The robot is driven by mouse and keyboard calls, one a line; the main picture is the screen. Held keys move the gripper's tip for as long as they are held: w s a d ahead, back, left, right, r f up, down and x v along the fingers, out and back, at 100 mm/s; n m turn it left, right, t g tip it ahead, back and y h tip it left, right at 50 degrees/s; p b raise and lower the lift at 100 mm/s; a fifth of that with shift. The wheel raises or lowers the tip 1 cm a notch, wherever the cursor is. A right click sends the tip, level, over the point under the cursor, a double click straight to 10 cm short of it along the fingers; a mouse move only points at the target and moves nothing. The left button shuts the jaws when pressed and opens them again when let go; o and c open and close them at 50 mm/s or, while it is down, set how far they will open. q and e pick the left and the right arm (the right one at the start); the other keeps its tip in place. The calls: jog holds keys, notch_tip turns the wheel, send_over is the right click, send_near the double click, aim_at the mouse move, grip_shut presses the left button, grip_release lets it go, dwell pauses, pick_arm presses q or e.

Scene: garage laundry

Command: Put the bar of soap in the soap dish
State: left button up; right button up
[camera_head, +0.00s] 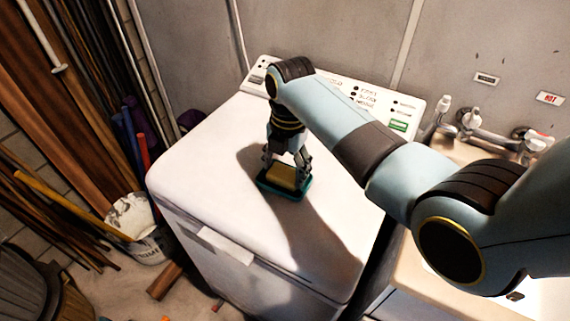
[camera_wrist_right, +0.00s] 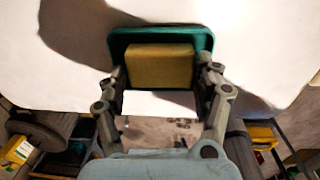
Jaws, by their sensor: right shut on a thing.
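The bar of soap (camera_head: 283,176) is a yellow block. It is at the teal soap dish (camera_head: 290,194), which is on the white top of the washing machine. My right gripper (camera_head: 286,168) reaches down from above and is shut on the soap. In the right wrist view the soap (camera_wrist_right: 160,66) appears within the outline of the dish (camera_wrist_right: 203,40), between the fingers of my right gripper (camera_wrist_right: 160,85). I cannot tell whether the soap touches the dish floor. My left gripper is not in view.
The washing machine top (camera_head: 200,160) is clear around the dish. Its control panel (camera_head: 365,95) rises at the back. A sink with taps (camera_head: 475,122) is at the right. A white bucket (camera_head: 140,225) and poles stand on the left.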

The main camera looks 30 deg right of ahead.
aim_at(287, 174)
jog(key=o, duration=1.7)
jog(key=shift+c, duration=0.2)
notch_tip(287, 174, up, 12)
jog(key=b, duration=0.1)
jog(key=shift+s+d, duration=0.15)
jog(key=shift+s, duration=0.1)
